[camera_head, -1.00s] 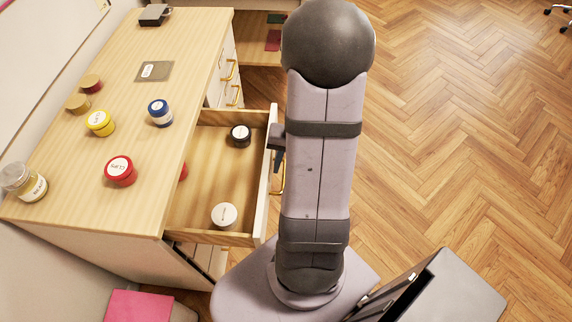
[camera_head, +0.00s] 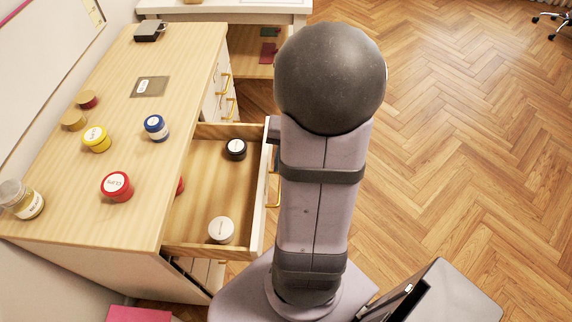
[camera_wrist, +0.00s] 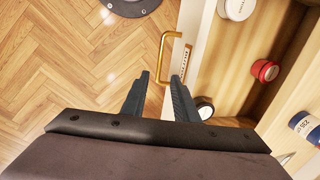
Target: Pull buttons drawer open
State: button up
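A wooden drawer (camera_head: 203,247) with a white front is pulled out of the desk in the head view. Its gold handle (camera_head: 273,188) is partly covered by my arm. In the wrist view the handle (camera_wrist: 164,50) stands off the white front, beside a small label (camera_wrist: 185,62) too small to read. My gripper (camera_wrist: 160,76) is open, its two dark fingers apart. The near end of the handle shows between the fingertips; whether either finger touches it, I cannot tell. In the head view my arm hides most of the gripper.
The drawer holds a black-lidded jar (camera_head: 236,149), a white-lidded jar (camera_head: 221,230) and a red one (camera_wrist: 265,70). Several jars, including a red clips jar (camera_head: 117,186), stand on the desktop (camera_head: 150,210). More gold-handled drawers (camera_head: 222,95) lie farther back. The floor (camera_head: 460,150) at right is clear.

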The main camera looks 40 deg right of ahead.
jog(key=p, duration=0.4)
jog(key=shift+r, duration=0.25)
jog(key=shift+f+p, duration=0.2)
jog(key=shift+p, duration=0.35)
notch_tip(320, 180, down, 8)
jog(key=w+b, duration=0.1)
jog(key=shift+a+r, duration=0.25)
jog(key=shift+a, duration=0.2)
grip_shut()
dwell(1.0)
